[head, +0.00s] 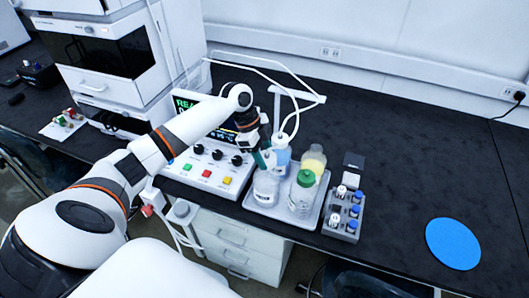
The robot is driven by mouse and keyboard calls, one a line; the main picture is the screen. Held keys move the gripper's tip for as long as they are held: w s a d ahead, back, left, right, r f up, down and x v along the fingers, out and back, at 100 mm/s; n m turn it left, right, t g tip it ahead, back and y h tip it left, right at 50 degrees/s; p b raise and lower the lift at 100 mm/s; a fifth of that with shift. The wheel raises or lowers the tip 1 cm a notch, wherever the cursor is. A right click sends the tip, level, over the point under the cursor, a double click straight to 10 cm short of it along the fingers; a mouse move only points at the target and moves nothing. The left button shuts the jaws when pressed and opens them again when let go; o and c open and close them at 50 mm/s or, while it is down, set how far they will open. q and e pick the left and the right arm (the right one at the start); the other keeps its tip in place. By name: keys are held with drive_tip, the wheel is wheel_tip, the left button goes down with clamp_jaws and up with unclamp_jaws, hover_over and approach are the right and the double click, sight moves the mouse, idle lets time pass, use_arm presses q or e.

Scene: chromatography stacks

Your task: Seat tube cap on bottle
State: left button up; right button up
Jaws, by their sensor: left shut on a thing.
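My left gripper (264,160) reaches over the instrument's right side and points down at the bottle tray (254,208). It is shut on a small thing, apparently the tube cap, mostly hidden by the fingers. A clear bottle (266,190) stands just below the fingertips at the tray's left; I cannot tell whether the cap touches its mouth. Behind it is a bottle with blue liquid (282,160). A bottle with yellow liquid (313,163) stands at the back right, and a green-capped clear bottle (302,194) at the front. My right gripper is not in view.
A control box (207,177) with knobs and colored buttons stands left of the tray. A white tubing stand (277,108) rises behind. A grey vial rack (343,218) stands right of the tray. A blue disc (453,243) lies farther right, with bare black bench (410,150) around it.

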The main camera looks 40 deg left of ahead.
use_arm(q)
drive_tip(key=shift+f, duration=0.2)
drive_tip(key=shift+f+b, duration=0.4)
drive_tip(key=shift+f, duration=0.45)
drive_tip(key=shift+f, duration=0.15)
drive_tip(key=shift+f, duration=0.3)
drive_tip(key=o, duration=1.5)
drive_tip(key=shift+c, duration=0.2)
